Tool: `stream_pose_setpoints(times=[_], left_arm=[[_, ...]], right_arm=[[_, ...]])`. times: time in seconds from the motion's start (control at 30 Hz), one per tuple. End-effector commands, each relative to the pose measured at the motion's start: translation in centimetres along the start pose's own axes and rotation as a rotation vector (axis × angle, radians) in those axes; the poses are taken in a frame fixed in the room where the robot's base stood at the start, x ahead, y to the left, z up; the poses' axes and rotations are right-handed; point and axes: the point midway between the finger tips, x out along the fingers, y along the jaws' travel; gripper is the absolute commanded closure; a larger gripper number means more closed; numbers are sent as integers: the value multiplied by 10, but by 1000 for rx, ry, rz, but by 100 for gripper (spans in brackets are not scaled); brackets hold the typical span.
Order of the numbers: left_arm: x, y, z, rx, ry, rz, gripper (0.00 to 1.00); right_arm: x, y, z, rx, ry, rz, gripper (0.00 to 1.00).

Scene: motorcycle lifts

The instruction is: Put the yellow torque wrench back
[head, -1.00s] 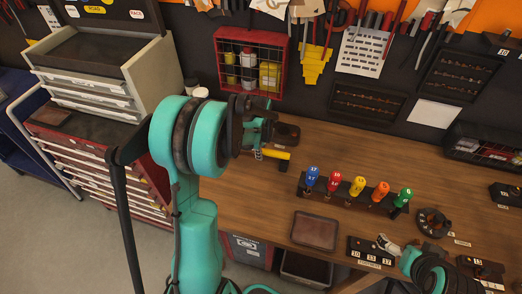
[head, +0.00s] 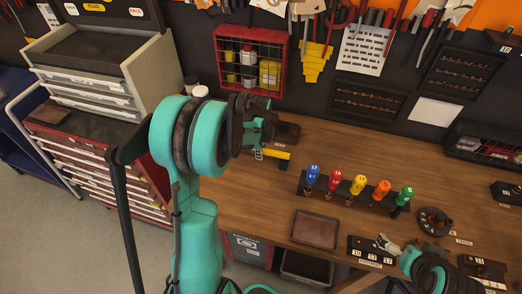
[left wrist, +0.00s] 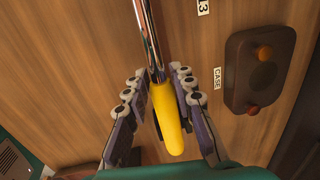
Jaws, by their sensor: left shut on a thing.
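The yellow torque wrench (left wrist: 168,118) is between the fingers of my left gripper (left wrist: 160,82) in the left wrist view. The fingers are shut on its yellow handle, and its chrome shaft runs to the top of the picture. In the head view the yellow handle (head: 275,153) shows beside my left gripper (head: 262,142), over the left part of the workbench. The arm's round joints hide much of the hand there.
A rack (head: 345,193) holds several coloured-handled tools upright on the workbench (head: 250,195). A brown tray (head: 315,229) lies in front of it. A dark holder (left wrist: 262,68) is labelled CASE. A red wire cabinet (head: 251,60) hangs behind. Bare wood lies between gripper and rack.

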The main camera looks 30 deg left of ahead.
Motion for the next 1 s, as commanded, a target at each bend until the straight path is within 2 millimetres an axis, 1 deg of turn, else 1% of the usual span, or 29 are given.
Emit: stream_pose_setpoints(times=[0.03,0.07,0.1,0.13,0.43,0.57,0.67,0.9,1.0], left_arm=[[1,0,0,0,-1,0,100],[0,0,0,0,-1,0,68],[0,0,0,0,0,0,57],[0,0,0,0,0,0,51],[0,0,0,0,0,0,51],[-10,0,0,0,0,0,51],[-26,0,0,0,0,0,51],[-80,0,0,0,0,0,51],[-97,0,0,0,0,0,51]], right_arm=[[1,0,1,0,0,0,0],[0,0,0,0,0,0,0],[0,0,0,0,0,0,0],[0,0,0,0,0,0,0],[0,0,0,0,0,0,0],[0,0,0,0,0,0,0],[0,0,0,0,0,0,0],[0,0,0,0,0,0,0],[0,0,0,0,0,0,0]])
